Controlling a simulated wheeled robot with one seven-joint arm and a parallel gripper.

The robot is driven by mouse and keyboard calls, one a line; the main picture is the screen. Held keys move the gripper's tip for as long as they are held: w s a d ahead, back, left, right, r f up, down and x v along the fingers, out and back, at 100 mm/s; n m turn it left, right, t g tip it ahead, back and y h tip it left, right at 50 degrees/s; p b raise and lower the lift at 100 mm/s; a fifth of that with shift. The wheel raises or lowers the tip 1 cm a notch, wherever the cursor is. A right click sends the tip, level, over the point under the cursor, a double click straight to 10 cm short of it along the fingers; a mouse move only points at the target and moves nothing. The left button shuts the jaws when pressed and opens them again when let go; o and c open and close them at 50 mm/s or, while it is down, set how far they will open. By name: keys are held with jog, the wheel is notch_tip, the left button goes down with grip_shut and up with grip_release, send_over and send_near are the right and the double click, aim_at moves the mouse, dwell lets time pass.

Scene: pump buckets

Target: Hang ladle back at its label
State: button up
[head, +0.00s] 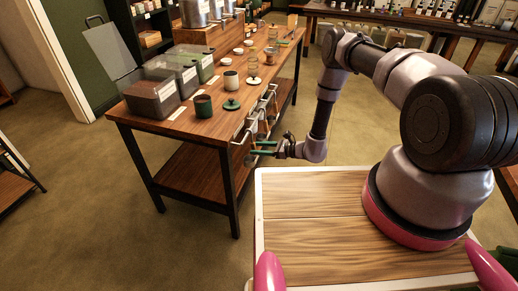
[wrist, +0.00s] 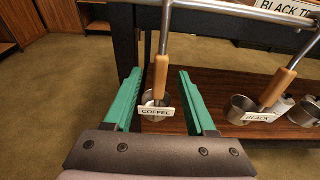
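A ladle (wrist: 161,72) with a metal stem, wooden grip and small metal cup hangs upright in the wrist view. A white tag reading COFFEE (wrist: 157,112) shows at its cup. My gripper (wrist: 158,73) has two green fingers spread apart, one on each side of the ladle's wooden grip in the picture. I see no finger touching the grip, and the depth between them is unclear. The ladle's upper end is out of the wrist view. In the head view my gripper (head: 262,147) is beside the table's front rail, where the hanging ladles are small.
Another ladle (wrist: 278,88) with a tag reading BLACK hangs to the right, below a rail label starting BLACK T (wrist: 285,8). A dark table leg (wrist: 125,40) stands close left.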

jog(key=v, duration=1.1)
notch_tip(320, 180, up, 36)
jog(key=d+n+g+h, duration=0.1)
jog(key=n+g+h, duration=0.35)
jog(key=n, duration=0.75)
jog(key=s+d+r+n+t+h, duration=0.3)
jog(key=s+d+r, duration=0.3)
jog(key=s+r, duration=0.5)
jog(key=s+d+r+n+t+h, duration=0.2)
jog(key=s+d+r+h, duration=0.3)
jog(key=s+r, duration=0.6)
jog(key=shift+d+r+n+t, duration=0.45)
jog(key=shift+r+t, duration=0.3)
jog(key=shift+r, duration=0.1)
jog(key=shift+a, duration=0.1)
